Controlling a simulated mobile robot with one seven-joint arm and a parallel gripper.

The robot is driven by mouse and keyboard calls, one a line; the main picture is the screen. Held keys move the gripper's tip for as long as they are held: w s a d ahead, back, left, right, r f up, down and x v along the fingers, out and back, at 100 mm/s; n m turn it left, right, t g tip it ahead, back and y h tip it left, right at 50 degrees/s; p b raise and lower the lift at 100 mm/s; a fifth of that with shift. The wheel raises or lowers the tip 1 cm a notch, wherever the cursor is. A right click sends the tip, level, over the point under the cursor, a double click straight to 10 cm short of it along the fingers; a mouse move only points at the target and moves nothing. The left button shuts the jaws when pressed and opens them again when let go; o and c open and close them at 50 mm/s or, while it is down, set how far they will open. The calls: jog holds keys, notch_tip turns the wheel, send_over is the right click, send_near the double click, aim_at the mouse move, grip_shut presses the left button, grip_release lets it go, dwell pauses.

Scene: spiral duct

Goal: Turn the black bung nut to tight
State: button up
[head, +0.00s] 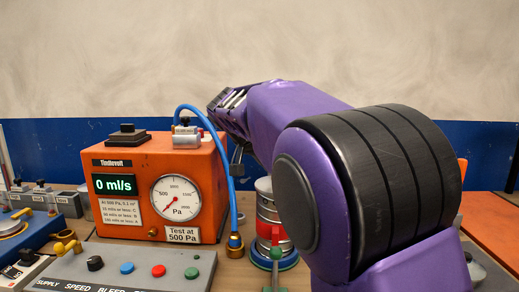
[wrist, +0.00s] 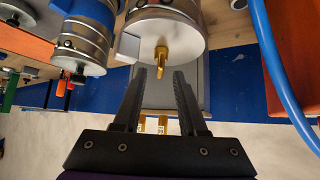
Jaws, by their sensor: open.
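In the wrist view, my gripper (wrist: 160,76) is open, with its two black fingers apart. A brass nut (wrist: 161,58) on the end of a silver duct piece (wrist: 150,30) shows just beyond the fingertips, between them in the picture; I cannot tell whether they touch. To the left, a black nut (wrist: 78,73) sits at the end of another silver duct piece (wrist: 80,45), apart from the fingers. This looks like the black bung nut. In the head view, my gripper (head: 237,166) is partly hidden behind my purple arm, and no black bung nut can be made out.
An orange tester (head: 130,165) reads 0 ml/s, its dial (head: 176,198) beside the display. A blue hose (head: 228,150) arches close to my gripper. A silver duct (head: 267,208) with a red band stands right of it. A grey control panel (head: 120,268) is in front.

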jog(key=p+v, duration=0.1)
jog(key=v, duration=1.5)
jog(key=shift+s+p, duration=0.15)
jog(key=shift+p, duration=0.15)
jog(key=shift+r, duration=0.1)
